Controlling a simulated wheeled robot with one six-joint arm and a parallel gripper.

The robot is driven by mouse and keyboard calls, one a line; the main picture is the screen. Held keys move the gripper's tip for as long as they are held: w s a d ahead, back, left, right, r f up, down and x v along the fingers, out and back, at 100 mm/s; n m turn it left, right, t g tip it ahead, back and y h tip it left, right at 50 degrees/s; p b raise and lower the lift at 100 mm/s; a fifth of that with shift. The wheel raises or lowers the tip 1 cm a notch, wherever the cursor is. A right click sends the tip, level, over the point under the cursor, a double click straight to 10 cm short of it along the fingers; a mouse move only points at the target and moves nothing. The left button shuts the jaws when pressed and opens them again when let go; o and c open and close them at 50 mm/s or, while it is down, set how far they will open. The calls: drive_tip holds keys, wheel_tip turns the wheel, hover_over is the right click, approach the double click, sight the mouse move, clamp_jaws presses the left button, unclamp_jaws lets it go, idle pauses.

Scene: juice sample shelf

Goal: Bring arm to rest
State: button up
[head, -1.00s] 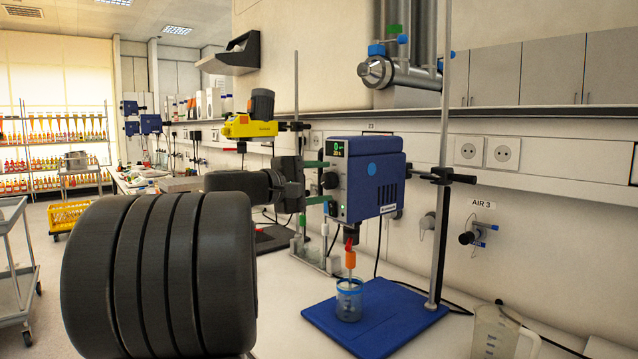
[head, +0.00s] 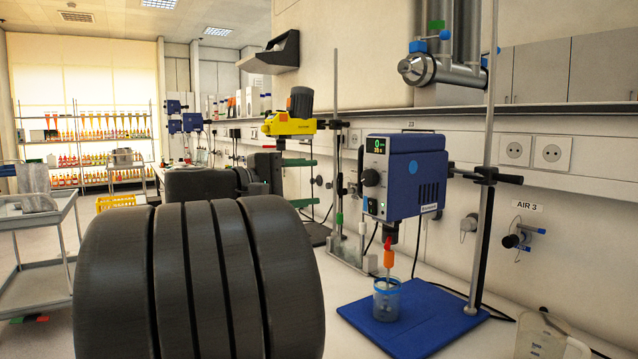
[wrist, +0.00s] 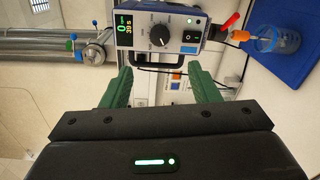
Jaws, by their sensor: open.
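My gripper (head: 306,182) is in the head view, left of the blue stirrer and partly behind my dark arm link. Its two green fingers are spread apart with nothing between them. In the wrist view the gripper (wrist: 160,82) shows both green fingers apart, with the stirrer's front beyond them. The blue overhead stirrer (head: 402,180) hangs on a stand rod, its display lit and showing 0. The stirrer also shows in the wrist view (wrist: 163,35). A gap separates the fingertips from the stirrer in the head view.
A small beaker (head: 387,303) stands on the blue base plate (head: 425,318) under the stirrer's orange-marked shaft. A clear jug (head: 540,335) is at the front right. A yellow stirrer (head: 289,126) stands behind. A grey cart (head: 40,222) is at left; bottle shelves (head: 105,150) are beyond.

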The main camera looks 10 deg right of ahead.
sight(365, 178)
drive_tip(key=shift+s+a, duration=0.1)
drive_tip(key=shift+a, duration=0.05)
drive_tip(key=x, duration=1.4)
drive_tip(key=shift+p, duration=0.35)
drive_tip(key=shift+a, duration=0.2)
